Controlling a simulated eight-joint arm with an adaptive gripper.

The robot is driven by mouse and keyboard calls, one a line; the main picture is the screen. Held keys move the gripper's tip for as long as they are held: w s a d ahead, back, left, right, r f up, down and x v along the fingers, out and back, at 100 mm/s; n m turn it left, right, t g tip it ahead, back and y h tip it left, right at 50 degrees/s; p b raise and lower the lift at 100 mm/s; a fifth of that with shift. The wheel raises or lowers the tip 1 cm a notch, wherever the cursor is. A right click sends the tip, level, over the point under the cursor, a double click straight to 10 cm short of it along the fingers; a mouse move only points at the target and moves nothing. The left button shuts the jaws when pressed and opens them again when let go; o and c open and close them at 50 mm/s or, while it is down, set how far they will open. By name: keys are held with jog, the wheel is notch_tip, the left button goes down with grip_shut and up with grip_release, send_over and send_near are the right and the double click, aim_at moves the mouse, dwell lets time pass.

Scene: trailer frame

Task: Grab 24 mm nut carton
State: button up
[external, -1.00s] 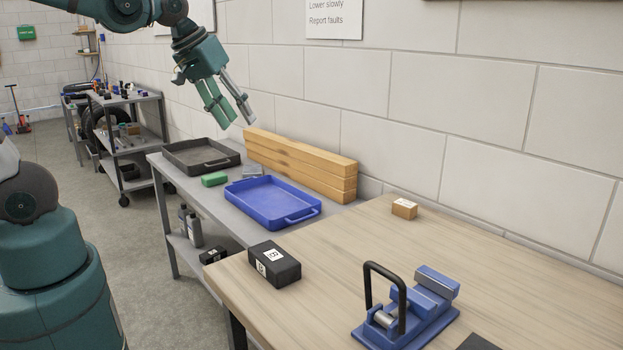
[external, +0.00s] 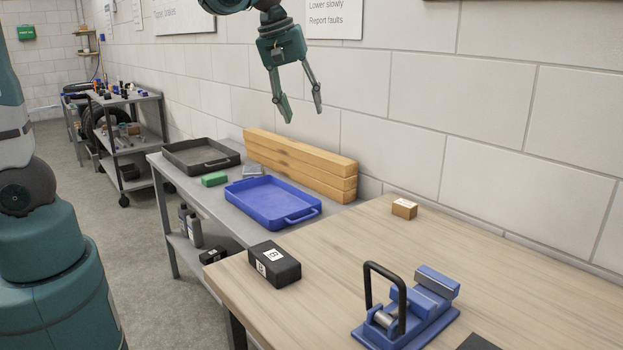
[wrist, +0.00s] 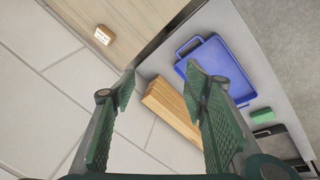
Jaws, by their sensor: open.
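A small brown carton (external: 404,208) with a white label sits upright on the wooden bench (external: 350,240), close to the wall. The label is too small to read in the external view. The carton also shows in the wrist view (wrist: 104,36), at the upper left, beyond and to the left of my fingers. My gripper (external: 303,112) is open and empty, pointing down high above the timber beams, well to the left of the carton and above it. Both spread fingers (wrist: 160,82) show in the wrist view with nothing between them.
A black labelled box (external: 275,265) and a blue clamp device with a black handle (external: 412,308) stand on the bench. On the grey side table are a blue tray (external: 308,218), timber beams (external: 300,160), a green block (external: 214,179) and a dark tray (external: 175,160). The bench around the carton is clear.

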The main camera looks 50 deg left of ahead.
jog(key=w+d+f+n+g+p, duration=0.1)
jog(key=w+d+f+n, duration=0.25)
jog(key=w, duration=0.35)
jog(key=w+d+f+n+g+p, duration=0.1)
jog(key=w+d+f+n, duration=0.15)
jog(key=w+d, duration=0.35)
jog(key=n+g+p, duration=0.1)
jog(key=n+g, duration=0.1)
jog(key=n, duration=0.2)
send_over(405, 204)
jog(key=shift+y, duration=0.3)
jog(key=f, duration=1.4)
jog(key=shift+a+f, duration=0.2)
jog(key=shift+f, duration=0.15)
jog(key=shift+d+f, duration=0.25)
jog(key=shift+f, duration=0.15)
jog(key=shift+f, duration=0.15)
jog(key=shift+f, duration=1.15)
jog(key=shift+w+f, duration=0.1)
jog(key=shift+f, duration=0.05)
